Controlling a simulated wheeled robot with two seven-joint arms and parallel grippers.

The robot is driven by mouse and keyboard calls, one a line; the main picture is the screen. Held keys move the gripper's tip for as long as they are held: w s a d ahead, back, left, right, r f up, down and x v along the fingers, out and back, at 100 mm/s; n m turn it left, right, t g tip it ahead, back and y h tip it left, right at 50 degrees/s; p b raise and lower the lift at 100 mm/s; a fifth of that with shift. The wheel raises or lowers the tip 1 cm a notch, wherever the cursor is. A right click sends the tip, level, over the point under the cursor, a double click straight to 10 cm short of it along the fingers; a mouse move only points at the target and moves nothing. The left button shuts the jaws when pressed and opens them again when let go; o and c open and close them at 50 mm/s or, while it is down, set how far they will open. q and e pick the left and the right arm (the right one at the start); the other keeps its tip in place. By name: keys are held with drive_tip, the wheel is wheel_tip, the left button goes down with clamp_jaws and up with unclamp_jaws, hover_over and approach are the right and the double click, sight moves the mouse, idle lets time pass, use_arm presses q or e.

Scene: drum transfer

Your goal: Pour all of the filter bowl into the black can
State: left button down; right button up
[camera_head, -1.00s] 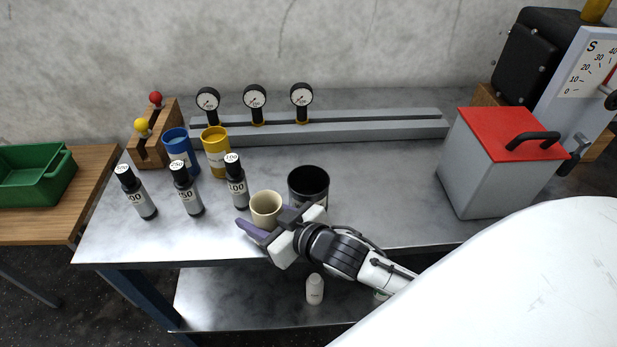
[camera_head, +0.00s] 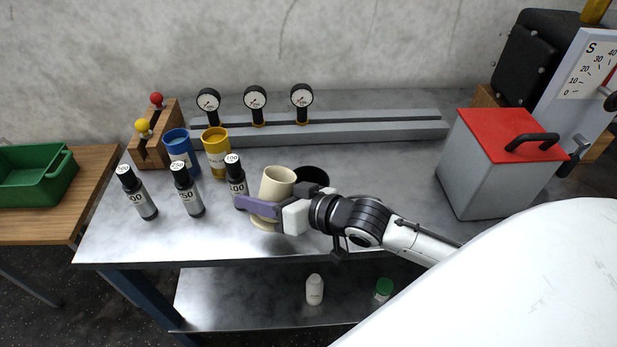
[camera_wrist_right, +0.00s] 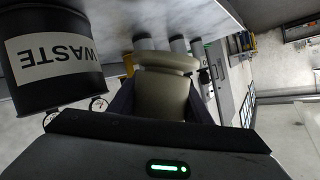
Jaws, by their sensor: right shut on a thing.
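The filter bowl is a cream cup (camera_head: 277,184), held by my right gripper (camera_head: 262,208). It tilts slightly to the right, and its inside is not clear to see. In the right wrist view the bowl (camera_wrist_right: 165,95) sits between the two fingers (camera_wrist_right: 160,100). The black can (camera_head: 313,176) stands on the metal table just right of the bowl, partly hidden behind the bowl and my right wrist. In the right wrist view the can (camera_wrist_right: 50,60) carries a "WASTE" label and is apart from the bowl. My left gripper is not in view.
Several black-capped bottles (camera_head: 188,193) stand left of the bowl, the nearest close beside it. Blue (camera_head: 180,150) and yellow (camera_head: 216,153) cups stand behind them. A gauge rail (camera_head: 350,125) runs along the back. A grey box with red lid (camera_head: 500,165) stands right.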

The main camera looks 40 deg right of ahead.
sight(262, 183)
drive_tip(key=shift+w+d+r+m, duration=0.1)
drive_tip(key=shift+d+r+m, duration=0.05)
drive_tip(key=shift+r, duration=0.5)
drive_tip(key=shift+d+r+m, duration=0.1)
drive_tip(key=shift+r+m, duration=0.05)
drive_tip(key=shift+r, duration=0.45)
drive_tip(key=shift+w+d+r+m+y, duration=0.1)
drive_tip(key=shift+d+m+y, duration=0.3)
drive_tip(key=shift+m+y, duration=0.3)
drive_tip(key=shift+a+r+m, duration=0.1)
drive_tip(key=shift+r+m, duration=0.2)
drive_tip(key=shift+m+y+b, duration=0.3)
drive_tip(key=shift+m+b, duration=0.1)
drive_tip(key=shift+b, duration=0.25)
drive_tip(key=shift+r, duration=0.15)
drive_tip(key=m+b, duration=0.1)
drive_tip(key=b, duration=0.1)
drive_tip(key=shift+a+y+b, duration=0.2)
drive_tip(key=shift+y+b, duration=0.2)
drive_tip(key=shift+a+r+m+t+y+b, duration=0.15)
drive_tip(key=shift+r+m+t+y+b, duration=0.25)
drive_tip(key=shift+m+b, duration=0.55)
drive_tip(key=shift+r+b, duration=0.4)
drive_tip(key=shift+b, duration=0.25)
